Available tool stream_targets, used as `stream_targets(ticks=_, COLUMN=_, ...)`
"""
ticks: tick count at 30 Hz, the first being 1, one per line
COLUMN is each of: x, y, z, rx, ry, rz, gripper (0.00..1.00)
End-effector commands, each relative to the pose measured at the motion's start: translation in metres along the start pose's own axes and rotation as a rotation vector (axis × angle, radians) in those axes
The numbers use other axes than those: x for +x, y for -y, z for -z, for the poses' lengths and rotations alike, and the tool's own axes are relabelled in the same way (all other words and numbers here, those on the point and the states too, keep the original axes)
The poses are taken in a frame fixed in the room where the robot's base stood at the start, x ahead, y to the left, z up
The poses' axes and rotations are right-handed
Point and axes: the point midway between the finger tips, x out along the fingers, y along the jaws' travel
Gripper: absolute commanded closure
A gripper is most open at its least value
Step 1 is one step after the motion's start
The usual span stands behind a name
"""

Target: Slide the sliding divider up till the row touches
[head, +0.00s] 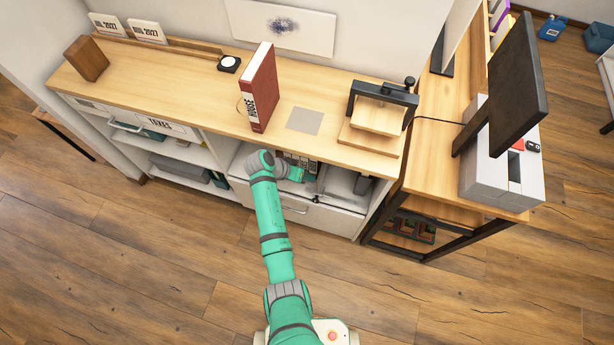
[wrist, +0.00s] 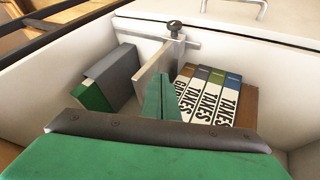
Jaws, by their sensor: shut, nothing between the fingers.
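The sliding divider (wrist: 152,66) is a pale upright panel in the open drawer (wrist: 60,113), with a dark knob (wrist: 174,27) at its far end on a crosswise rail. The row of binders (wrist: 207,98), labelled TAXES, stands right of it; my fingers partly hide the gap between. My gripper (wrist: 165,88) is shut and empty, its green fingers low in the drawer close to the divider's near end. I cannot tell if they touch. In the head view my gripper (head: 298,174) reaches into the drawer under the counter.
A grey and green folder (wrist: 108,80) leans left of the divider. On the counter (head: 200,95) above stand a red binder (head: 260,88) and a wooden press (head: 378,115). A desk with a monitor (head: 512,75) is at the right.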

Motion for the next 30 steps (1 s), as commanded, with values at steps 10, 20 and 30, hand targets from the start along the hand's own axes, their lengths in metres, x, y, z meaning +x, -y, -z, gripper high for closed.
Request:
stream_targets(ticks=10, x=-0.017, y=0.029, z=-0.001, rx=0.001, ry=0.001, rz=-0.001, gripper=1.0)
stream_targets(ticks=20, x=-0.071, y=0.029, z=0.0, rx=0.008, ry=0.002, rz=-0.002, gripper=1.0)
stream_targets(ticks=30, x=-0.112, y=0.028, z=0.0, rx=0.009, ry=0.004, rz=-0.005, gripper=1.0)
